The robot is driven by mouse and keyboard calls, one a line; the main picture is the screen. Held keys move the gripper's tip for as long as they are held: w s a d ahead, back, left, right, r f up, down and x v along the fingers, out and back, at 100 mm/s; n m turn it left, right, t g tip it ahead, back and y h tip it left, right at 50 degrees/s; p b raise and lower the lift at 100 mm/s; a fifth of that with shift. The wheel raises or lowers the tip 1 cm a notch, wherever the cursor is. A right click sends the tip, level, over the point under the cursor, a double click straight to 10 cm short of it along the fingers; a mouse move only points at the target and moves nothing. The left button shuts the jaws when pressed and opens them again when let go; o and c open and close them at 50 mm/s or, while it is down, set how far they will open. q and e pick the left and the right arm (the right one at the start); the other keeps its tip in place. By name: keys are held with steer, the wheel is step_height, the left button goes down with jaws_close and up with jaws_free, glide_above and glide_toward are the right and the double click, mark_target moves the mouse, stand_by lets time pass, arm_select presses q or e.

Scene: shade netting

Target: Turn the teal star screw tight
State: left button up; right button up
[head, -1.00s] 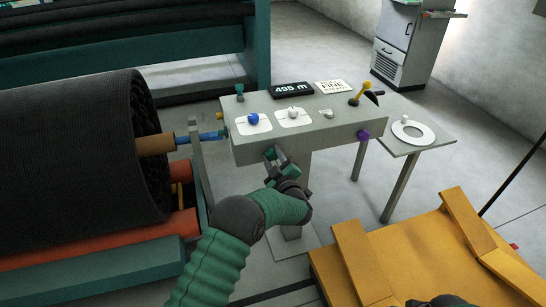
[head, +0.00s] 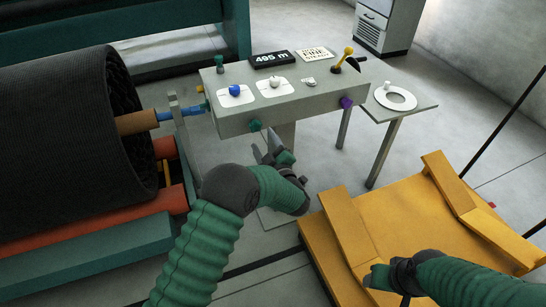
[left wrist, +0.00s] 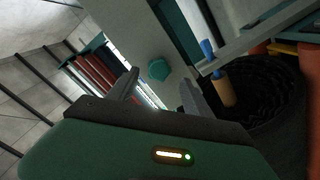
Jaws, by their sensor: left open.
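The teal star screw (head: 255,126) sits on the front face of the grey console, near its lower edge. In the left wrist view the screw (left wrist: 158,69) shows just beyond and between my two fingertips, with no finger closed on it. My left gripper (head: 269,145) is open and empty, just below and in front of the screw; its spread fingers (left wrist: 160,82) also show in the left wrist view. My right gripper (head: 372,280) is low at the right, over the yellow platform; its fingers are too unclear to read.
The grey console (head: 310,107) carries a blue knob (head: 236,90), a white knob, a display and a yellow-tipped lever (head: 348,52). A purple knob (head: 346,102) is on its front right.

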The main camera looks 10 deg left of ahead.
arm_select(q)
steer(key=v, duration=0.9)
steer(key=shift+s+d, duration=0.2)
steer(key=shift+d, duration=0.05)
step_height(320, 180, up, 7)
steer(key=d+m+g+h+p, duration=0.1)
steer(key=m+g+h+p, duration=0.1)
steer(key=m+h+p, duration=0.6)
steer(key=s+a+m+g+p, duration=0.1)
steer(key=s+a+m+g, duration=0.1)
steer(key=s, duration=0.7)
steer(key=s+a+m+g+h+p, duration=0.1)
steer(key=s+a+m+g, duration=0.1)
steer(key=s+g, duration=0.3)
steer(key=s+a+m+g+h+p, duration=0.1)
steer(key=s+a+m+g, duration=0.2)
steer(key=s, duration=1)
steer(key=shift+s+a+f, duration=0.2)
steer(key=shift+a+f, duration=0.1)
steer(key=shift+a, duration=0.35)
